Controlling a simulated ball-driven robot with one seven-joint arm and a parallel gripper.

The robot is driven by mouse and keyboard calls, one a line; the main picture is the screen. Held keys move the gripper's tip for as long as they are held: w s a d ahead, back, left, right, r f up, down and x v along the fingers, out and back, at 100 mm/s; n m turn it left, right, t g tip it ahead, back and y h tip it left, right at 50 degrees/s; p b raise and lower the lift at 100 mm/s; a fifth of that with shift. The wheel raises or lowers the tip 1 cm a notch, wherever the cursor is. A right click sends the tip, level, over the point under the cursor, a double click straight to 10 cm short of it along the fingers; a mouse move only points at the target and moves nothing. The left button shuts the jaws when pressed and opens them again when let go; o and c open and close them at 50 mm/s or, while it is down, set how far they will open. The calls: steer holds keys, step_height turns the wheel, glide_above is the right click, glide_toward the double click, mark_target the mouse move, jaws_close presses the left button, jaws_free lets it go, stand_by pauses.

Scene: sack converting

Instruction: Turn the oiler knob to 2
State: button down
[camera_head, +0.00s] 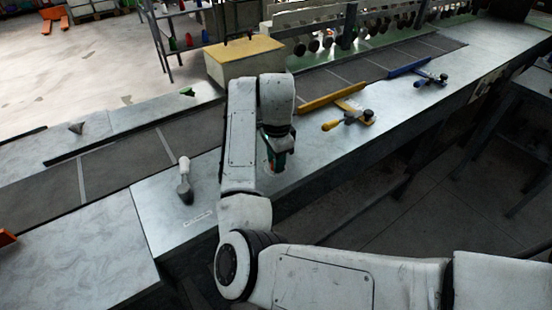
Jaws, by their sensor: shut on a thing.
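My gripper (277,147) points down at the near bench top, under my arm's wrist, and is shut on the oiler knob.
A yellow bar with a lever (345,117) and a blue bar with a lever (430,78) lie to the right. A dark belt (125,165) runs behind, with a yellow-topped box (243,50) beyond it.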

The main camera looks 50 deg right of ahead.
steer(key=m, duration=0.4)
steer(key=shift+m+b, duration=0.3)
steer(key=shift+b, duration=0.05)
steer(key=shift+w+m+b, duration=0.1)
steer(key=shift+m+b, duration=0.45)
steer(key=shift+m, duration=1.75)
steer(key=c, duration=0.9)
jaws_free()
steer(key=shift+o, duration=0.2)
step_height(320, 180, up, 11)
steer(key=shift+a, duration=0.25)
steer(key=shift+f, duration=0.1)
